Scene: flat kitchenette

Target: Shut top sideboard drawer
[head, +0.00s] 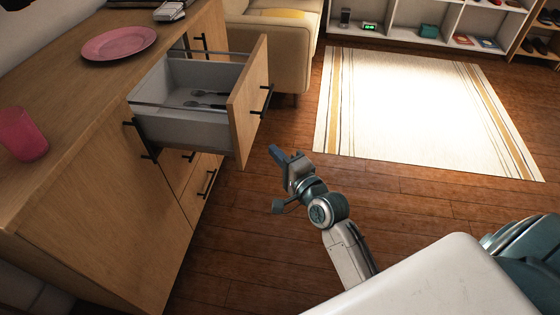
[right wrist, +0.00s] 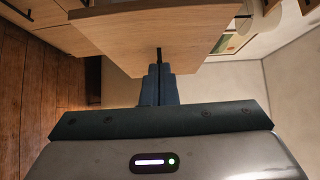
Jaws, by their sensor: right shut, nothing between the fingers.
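The top sideboard drawer (head: 251,103) stands pulled well out of the wooden sideboard (head: 101,176). It has a wood front, a black bar handle (head: 267,99) and grey sides, with dark utensils (head: 206,99) inside. My right gripper (head: 276,153) is in front of the drawer front, to its right and a little low in the head view. In the right wrist view its fingers (right wrist: 159,82) are shut and empty, pointing at the wooden drawer front (right wrist: 165,32) near the dark handle. I cannot tell whether they touch. My left gripper is not in view.
A pink plate (head: 119,43) and a pink cup (head: 22,134) stand on the sideboard top. A beige sofa (head: 277,42) is beyond the drawer. A pale rug (head: 415,110) lies on open wooden floor to the right. White shelves (head: 426,27) stand at the back.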

